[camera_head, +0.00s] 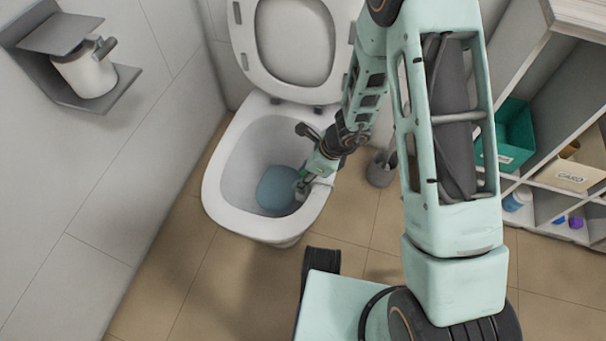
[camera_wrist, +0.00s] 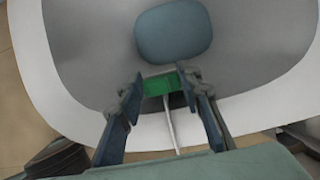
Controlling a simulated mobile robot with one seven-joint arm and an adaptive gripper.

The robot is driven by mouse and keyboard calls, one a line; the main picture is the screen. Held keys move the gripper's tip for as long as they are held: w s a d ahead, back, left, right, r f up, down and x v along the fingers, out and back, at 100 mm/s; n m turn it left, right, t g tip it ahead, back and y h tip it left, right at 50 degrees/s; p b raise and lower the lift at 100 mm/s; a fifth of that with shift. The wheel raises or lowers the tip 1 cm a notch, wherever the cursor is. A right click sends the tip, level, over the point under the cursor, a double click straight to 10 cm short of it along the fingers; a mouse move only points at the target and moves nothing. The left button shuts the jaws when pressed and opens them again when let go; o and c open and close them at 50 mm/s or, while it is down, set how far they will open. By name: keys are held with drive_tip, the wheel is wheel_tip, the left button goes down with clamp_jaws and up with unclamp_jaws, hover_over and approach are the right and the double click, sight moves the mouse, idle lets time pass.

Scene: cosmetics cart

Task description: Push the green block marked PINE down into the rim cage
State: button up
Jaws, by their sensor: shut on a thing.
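The green block (camera_wrist: 158,84) lies between my fingertips in the wrist view, just inside the toilet rim; no marking is readable on it. My gripper (camera_wrist: 163,88) is shut on it, with a finger at each side. The rim cage shows as a thin pale hanger strip (camera_wrist: 169,126) over the rim, with a dark part below the block. How deep the block sits in the cage cannot be told. In the head view my gripper (camera_head: 303,182) reaches down at the bowl's right inner edge, and the block and cage are mostly hidden there.
The toilet bowl (camera_head: 225,165) holds blue water (camera_head: 275,190), and its lid (camera_head: 250,60) is raised. A grey brush holder (camera_head: 381,170) stands to the right. A shelf with a green bin (camera_head: 515,135) is farther right. A paper holder (camera_head: 60,35) is on the left wall.

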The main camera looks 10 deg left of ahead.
drive_tip(key=shift+f+b, duration=0.8)
drive_tip(key=shift+f, duration=0.4)
drive_tip(key=o, duration=1.2)
drive_tip(key=shift+r, duration=0.1)
drive_tip(key=v, duration=1.1)
drive_tip(key=shift+d+r, duration=0.15)
drive_tip(key=shift+r, duration=0.2)
